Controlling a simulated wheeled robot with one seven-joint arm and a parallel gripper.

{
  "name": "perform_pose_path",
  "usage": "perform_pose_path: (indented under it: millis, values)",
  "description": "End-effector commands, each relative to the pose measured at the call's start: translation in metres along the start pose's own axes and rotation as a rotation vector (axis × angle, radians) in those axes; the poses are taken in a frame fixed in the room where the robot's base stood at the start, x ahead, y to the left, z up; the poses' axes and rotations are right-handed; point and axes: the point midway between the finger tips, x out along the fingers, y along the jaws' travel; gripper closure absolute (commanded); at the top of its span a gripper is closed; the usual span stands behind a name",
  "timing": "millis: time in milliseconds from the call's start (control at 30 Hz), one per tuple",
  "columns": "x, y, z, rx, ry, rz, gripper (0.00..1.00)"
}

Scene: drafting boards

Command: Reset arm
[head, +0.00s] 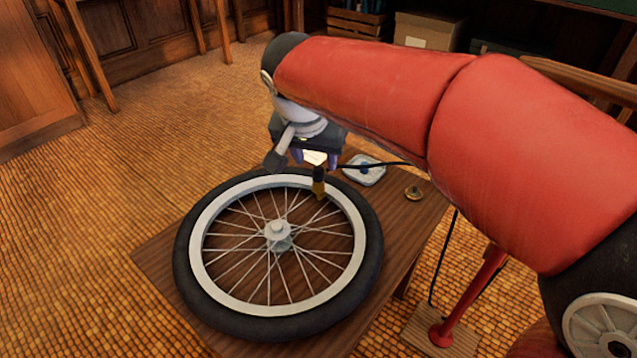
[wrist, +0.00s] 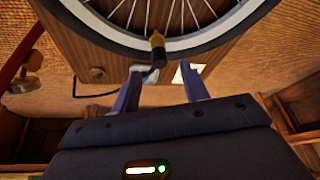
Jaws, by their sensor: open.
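My gripper (head: 316,157) hangs below my red arm, just beyond the far rim of a spoked wheel in the head view. In the wrist view my gripper (wrist: 160,92) shows two purple fingers spread apart, with nothing held between them. The wheel (head: 197,255) lies flat on a small wooden table (head: 155,262). A black and brass pump head (head: 318,183) sits at the wheel's rim, with a dark hose leading off to the right. It also shows in the wrist view (wrist: 158,48), ahead of the fingers and apart from them.
A white dish with a blue item (head: 365,170) and a small brass piece (head: 413,193) are on the table's far right. A red floor pump (head: 480,290) stands right of the table. Crates and a cardboard box (head: 428,30) are at the back. The left floor is clear.

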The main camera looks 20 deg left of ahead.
Motion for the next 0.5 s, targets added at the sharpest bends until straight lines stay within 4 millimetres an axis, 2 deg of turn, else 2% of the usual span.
perform_pose_path:
  millis: [100, 333, 433, 500]
  values:
    - [-0.014, 0.0, 0.0, -0.001, -0.001, -0.001, 0.55]
    - [-0.023, 0.006, -0.001, 0.001, 0.0, 0.001, 0.55]
    - [-0.036, 0.033, -0.005, 0.001, 0.006, 0.009, 0.55]
    - [-0.051, 0.067, -0.007, -0.001, 0.01, 0.014, 0.55]
